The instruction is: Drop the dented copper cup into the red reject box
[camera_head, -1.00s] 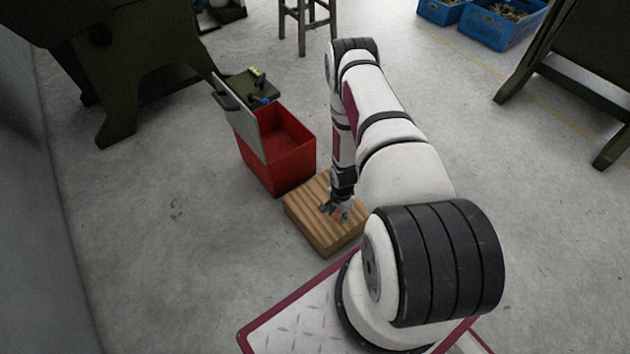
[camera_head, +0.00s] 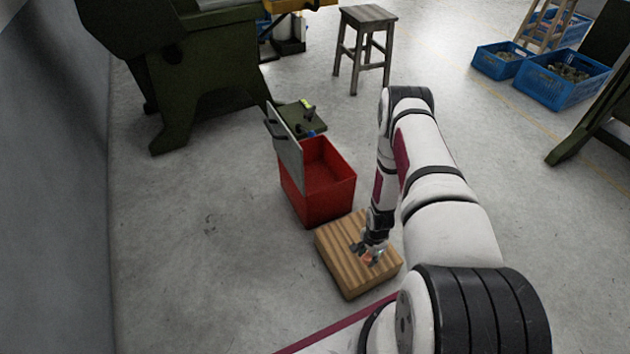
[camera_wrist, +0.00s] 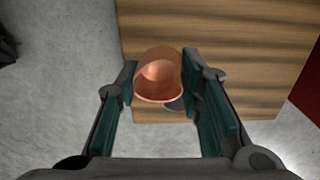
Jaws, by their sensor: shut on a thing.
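The copper cup (camera_wrist: 158,76) lies between the two green-padded fingers of my gripper (camera_wrist: 160,95) in the wrist view, with its open mouth toward the camera. I cannot make out the dent. In the head view the cup (camera_head: 370,259) is a small orange patch, partly hidden by my gripper (camera_head: 369,253), over the wooden block (camera_head: 345,270). My gripper is shut on the cup; I cannot tell whether the cup touches the block. The red box (camera_head: 327,199) stands just behind the block, open at the top, its inside looking empty. A grey panel stands upright at its left side.
A green board (camera_head: 299,117) with small items lies behind the red box. A wooden stool (camera_head: 367,20) stands at the back. Blue crates (camera_head: 553,90) stand at the back right. The floor left of the box is clear.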

